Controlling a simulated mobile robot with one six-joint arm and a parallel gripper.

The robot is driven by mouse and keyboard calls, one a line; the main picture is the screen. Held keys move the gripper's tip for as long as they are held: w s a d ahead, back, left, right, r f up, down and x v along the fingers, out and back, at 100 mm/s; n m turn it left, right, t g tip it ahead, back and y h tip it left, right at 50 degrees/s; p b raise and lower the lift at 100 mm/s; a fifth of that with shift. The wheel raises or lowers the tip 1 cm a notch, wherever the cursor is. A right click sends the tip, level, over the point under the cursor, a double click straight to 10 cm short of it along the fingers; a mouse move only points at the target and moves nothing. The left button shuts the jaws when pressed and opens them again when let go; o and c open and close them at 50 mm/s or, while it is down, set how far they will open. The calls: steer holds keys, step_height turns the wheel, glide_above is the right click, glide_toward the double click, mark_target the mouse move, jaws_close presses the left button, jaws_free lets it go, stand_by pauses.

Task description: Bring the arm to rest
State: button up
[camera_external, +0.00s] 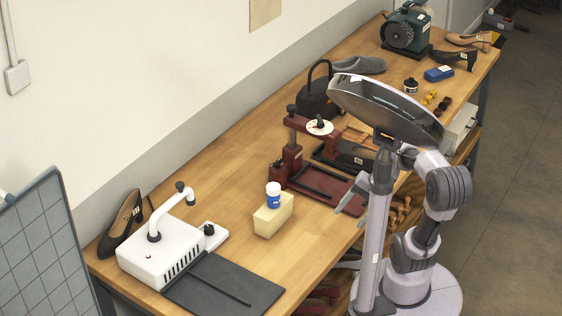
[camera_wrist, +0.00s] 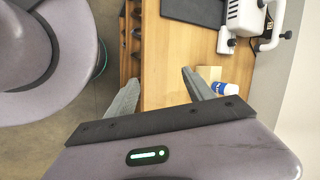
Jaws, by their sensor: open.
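My arm (camera_external: 420,230) stands at the front edge of the workbench (camera_external: 235,110), folded up close to its column. My gripper (camera_wrist: 162,84) is open and empty in the wrist view, its two grey fingers spread apart near the bench's front edge. In the external view a grey finger shows left of the column, in front of the dark red press (camera_external: 290,160); the rest of the gripper is largely hidden. No object sits between the fingers.
A white machine (camera_external: 160,258) with a dark mat (camera_external: 225,289) is at the near end. Shoes and a green motor (camera_external: 406,31) are farther along. Bare wood lies left of the press.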

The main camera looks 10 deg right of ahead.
steer(key=w+d+r+t+h, duration=0.3)
steer(key=d+r+t, duration=0.1)
steer(key=d, duration=0.4)
steer(key=shift+d+r+n+t+h, duration=0.15)
steer(key=shift+n+t+h, duration=0.15)
steer(key=shift+n+h, duration=0.1)
steer(key=shift+w, duration=0.1)
